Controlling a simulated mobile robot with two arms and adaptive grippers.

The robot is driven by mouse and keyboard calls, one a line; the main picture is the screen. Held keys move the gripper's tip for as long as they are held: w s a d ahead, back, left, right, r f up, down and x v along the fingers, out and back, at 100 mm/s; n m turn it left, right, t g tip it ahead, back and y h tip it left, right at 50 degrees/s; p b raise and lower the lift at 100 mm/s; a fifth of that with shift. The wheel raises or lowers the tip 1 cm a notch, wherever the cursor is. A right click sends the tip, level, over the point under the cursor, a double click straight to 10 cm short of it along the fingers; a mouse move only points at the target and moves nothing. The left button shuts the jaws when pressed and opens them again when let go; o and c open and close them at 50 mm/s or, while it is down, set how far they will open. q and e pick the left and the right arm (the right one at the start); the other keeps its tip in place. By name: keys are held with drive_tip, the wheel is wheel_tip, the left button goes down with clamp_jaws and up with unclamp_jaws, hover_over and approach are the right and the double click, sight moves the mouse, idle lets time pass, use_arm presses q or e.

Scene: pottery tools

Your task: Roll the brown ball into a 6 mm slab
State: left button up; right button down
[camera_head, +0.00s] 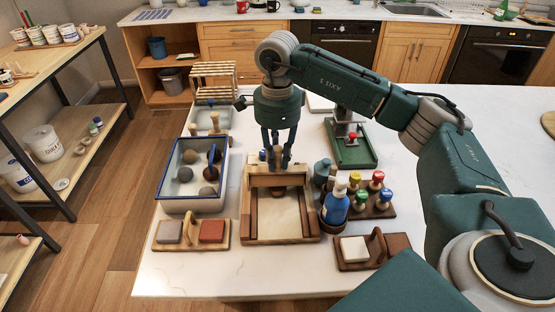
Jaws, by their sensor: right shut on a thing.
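A wooden rolling board (291,215) with raised side rails and a pale bed lies at the table's middle. A brown wooden bar (280,181) crosses its far end. My right gripper (276,160) points down over that far end, shut on a small tan wooden piece, mostly hidden by the fingers; I cannot tell whether it joins the bar. A blue-rimmed tub (162,190) left of the board holds several balls, among them a dark brownish ball (184,174) and grey ones. I cannot tell surely which is the brown ball. No slab shows on the bed. My left gripper is out of view.
A blue bottle (335,206) and colored-knob tools (377,180) stand close right of the board. The table's front strip is clear.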

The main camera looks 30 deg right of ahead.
drive_tip(key=shift+f, duration=0.15)
drive_tip(key=shift+w+d+f, duration=0.1)
drive_tip(key=shift+w+d, duration=0.35)
drive_tip(key=shift+w, duration=0.25)
drive_tip(key=shift+s+a, duration=0.5)
drive_tip(key=shift+s, duration=0.3)
drive_tip(key=shift+f, duration=0.1)
drive_tip(key=shift+s+a, duration=0.45)
drive_tip(key=shift+s, duration=0.3)
drive_tip(key=shift+b, duration=0.35)
